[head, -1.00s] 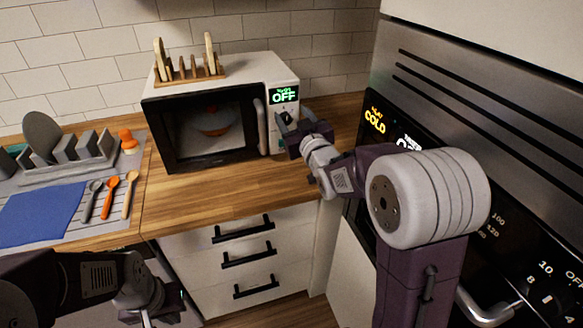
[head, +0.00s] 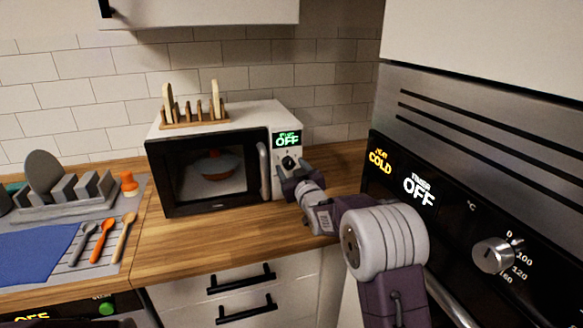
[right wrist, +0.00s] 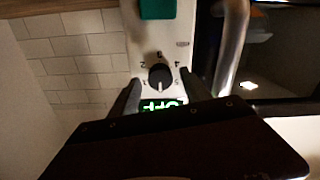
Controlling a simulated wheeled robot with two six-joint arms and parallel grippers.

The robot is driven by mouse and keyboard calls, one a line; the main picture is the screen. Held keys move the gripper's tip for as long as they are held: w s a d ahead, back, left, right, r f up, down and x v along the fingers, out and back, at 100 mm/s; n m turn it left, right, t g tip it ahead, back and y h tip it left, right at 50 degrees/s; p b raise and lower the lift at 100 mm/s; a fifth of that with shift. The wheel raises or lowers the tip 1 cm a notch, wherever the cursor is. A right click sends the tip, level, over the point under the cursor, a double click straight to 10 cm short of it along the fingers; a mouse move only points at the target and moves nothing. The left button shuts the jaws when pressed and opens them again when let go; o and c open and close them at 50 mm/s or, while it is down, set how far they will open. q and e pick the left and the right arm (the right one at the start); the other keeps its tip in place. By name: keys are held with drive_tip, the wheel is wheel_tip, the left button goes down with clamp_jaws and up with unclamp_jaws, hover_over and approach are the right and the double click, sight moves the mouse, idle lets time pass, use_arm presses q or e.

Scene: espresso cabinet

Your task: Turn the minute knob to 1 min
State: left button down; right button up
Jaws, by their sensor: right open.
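The minute knob (head: 288,163) is a round black dial on the microwave's right-hand panel, partly hidden by my right gripper in the head view. In the right wrist view the knob (right wrist: 160,77) has a white pointer mark aimed towards the display, with numbers around its other side. The green display (head: 287,141) reads OFF. My right gripper (right wrist: 160,88) is open, with one finger on each side of the knob; I cannot tell whether they touch it. My left gripper is not in view.
The microwave (head: 210,208) stands on the wooden counter, its door shut and a vertical handle (head: 264,170) close to the panel. A green button (right wrist: 158,9) is near the knob. A wooden rack (head: 195,122) sits on top. The oven panel (head: 450,215) is at right.

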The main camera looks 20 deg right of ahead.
drive_tip(key=shift+w, duration=0.1)
clamp_jaws()
drive_tip(key=shift+f+m+b, duration=0.1)
drive_tip(key=shift+m+b, duration=0.3)
drive_tip(key=shift+m, duration=0.7)
drive_tip(key=m, duration=0.2)
drive_tip(key=shift+m, duration=0.4)
drive_tip(key=m, duration=0.3)
drive_tip(key=shift+b, duration=0.35)
drive_tip(key=shift+m, duration=1.9)
